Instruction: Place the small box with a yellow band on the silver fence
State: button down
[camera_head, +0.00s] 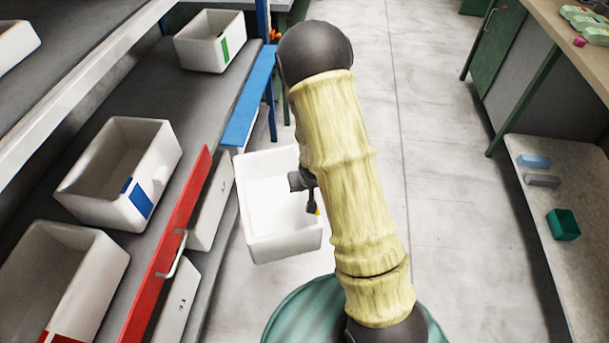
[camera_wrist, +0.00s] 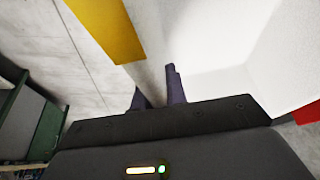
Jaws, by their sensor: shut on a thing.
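A small white open-topped box (camera_head: 255,225) hangs in front of the shelving in the head view. My gripper (camera_head: 312,198) is shut on its right wall. A bit of yellow shows beside the fingers in the head view. In the wrist view, the yellow band (camera_wrist: 112,30) is on the outer side of the box (camera_wrist: 200,35), and my gripper (camera_wrist: 160,88) has one finger on each side of the wall. The box is empty as far as I can see. I cannot make out a silver fence in either view.
A red fence (camera_head: 168,255) with a handle and a blue fence (camera_head: 250,98) edge the left shelf, close to the held box. White boxes with blue (camera_head: 115,165), green (camera_head: 212,42) and red (camera_head: 70,275) bands stand there. Open floor (camera_head: 450,200) lies to the right.

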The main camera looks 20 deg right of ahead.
jog(key=r+p, duration=0.9)
jog(key=shift+s+r+p, duration=0.35)
jog(key=shift+r+p, duration=0.05)
jog(key=shift+f, duration=0.1)
